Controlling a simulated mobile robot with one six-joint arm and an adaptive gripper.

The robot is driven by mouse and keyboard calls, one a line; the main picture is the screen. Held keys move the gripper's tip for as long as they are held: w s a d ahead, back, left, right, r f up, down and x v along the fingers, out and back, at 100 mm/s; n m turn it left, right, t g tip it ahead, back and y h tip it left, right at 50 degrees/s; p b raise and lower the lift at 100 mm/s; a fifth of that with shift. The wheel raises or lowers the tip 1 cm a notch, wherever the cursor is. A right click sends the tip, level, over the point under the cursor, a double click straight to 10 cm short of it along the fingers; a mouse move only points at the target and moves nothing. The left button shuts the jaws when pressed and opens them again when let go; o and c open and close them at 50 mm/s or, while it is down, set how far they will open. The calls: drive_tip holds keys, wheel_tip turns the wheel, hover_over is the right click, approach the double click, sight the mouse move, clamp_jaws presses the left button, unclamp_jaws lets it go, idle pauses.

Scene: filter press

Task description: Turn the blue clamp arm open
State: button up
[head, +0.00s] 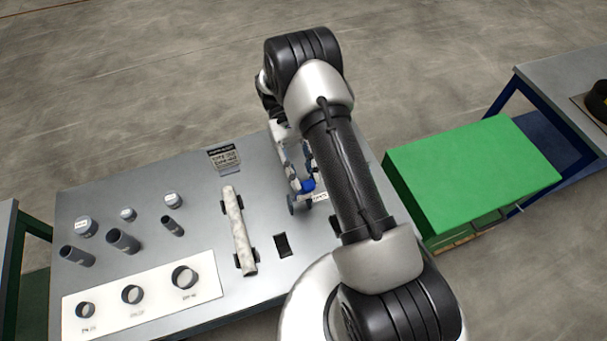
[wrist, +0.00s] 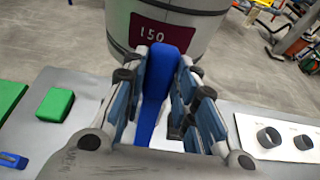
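The blue clamp arm (wrist: 160,75) stands upright in the middle of the wrist view, in front of a pale cylinder (wrist: 178,30) with a dark red label reading 150. My gripper (wrist: 166,75) has one finger on each side of the blue arm. The fingertips are very close to its sides; whether both touch it is unclear. In the head view, a small blue part (head: 308,185) shows at the table beside my gripper (head: 296,195). My own arm hides much of that spot, including most of the cylinder.
The grey table (head: 190,190) holds several dark tubes, round caps, a pale bar (head: 239,230) on dark supports and a white board (head: 145,295) with rings. A large green box (head: 470,180) stands right of the table. Open floor lies behind.

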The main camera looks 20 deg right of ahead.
drive_tip(key=o, duration=0.4)
drive_tip(key=shift+o, duration=0.2)
idle(0.3)
